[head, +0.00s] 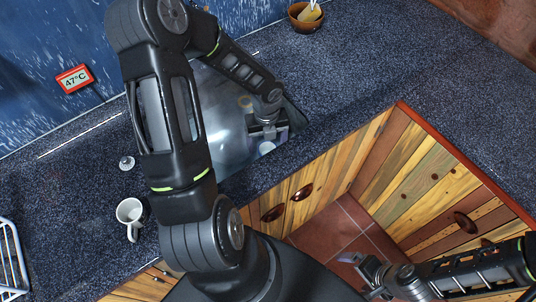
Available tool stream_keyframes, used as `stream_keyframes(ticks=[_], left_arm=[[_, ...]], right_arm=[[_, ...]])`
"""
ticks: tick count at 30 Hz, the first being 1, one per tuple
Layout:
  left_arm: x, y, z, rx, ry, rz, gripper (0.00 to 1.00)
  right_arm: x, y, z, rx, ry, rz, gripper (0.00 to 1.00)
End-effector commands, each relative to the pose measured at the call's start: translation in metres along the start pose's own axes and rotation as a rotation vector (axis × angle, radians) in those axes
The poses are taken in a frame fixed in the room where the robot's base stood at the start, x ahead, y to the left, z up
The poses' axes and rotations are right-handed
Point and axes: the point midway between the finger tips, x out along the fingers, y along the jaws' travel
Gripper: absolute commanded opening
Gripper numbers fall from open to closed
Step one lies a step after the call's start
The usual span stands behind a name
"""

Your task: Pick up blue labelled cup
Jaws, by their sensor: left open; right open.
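A white mug (129,211) with its handle toward the bottom of the picture stands on the dark speckled counter, left of my arm. I see no blue label on it. My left gripper (268,133) is open above the shiny grey surface in the counter. A small pale round shape (267,148) shows just below its fingers; I cannot tell whether it is a cup. My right gripper (360,262) is open and low at the bottom right, above the tiled floor, with nothing visible in it.
A shiny grey inset (222,110) lies partly behind my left arm. A brown bowl (306,16) stands at the top. A small white-lidded item (127,163), a wire rack (10,262) and a red-framed 47°C display (75,79) are left. Wooden cabinets (420,180) border the floor.

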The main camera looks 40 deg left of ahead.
Motion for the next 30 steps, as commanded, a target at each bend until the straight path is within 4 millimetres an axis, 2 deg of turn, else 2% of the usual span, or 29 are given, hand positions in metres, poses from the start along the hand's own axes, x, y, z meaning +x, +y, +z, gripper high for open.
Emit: stream_keyframes(ticks=[5, 12, 15, 30], left_arm=[[0.008, -0.001, -0.001, 0.002, 0.002, 0.001, 0.8], [0.043, -0.004, -0.001, 0.002, 0.002, 0.001, 0.8], [0.05, -0.004, 0.0, 0.0, 0.0, 0.0, 0.8], [0.052, -0.004, 0.0, 0.0, -0.001, 0.0, 0.8]], right_arm=[[-0.001, 0.0, 0.0, 0.0, 0.0, 0.0, 1.0], [-0.002, 0.0, 0.0, 0.001, -0.001, 0.001, 1.0], [-0.002, 0.0, 0.0, 0.0, -0.001, 0.001, 1.0], [-0.001, 0.0, 0.0, 0.0, -0.001, 0.001, 1.0]])
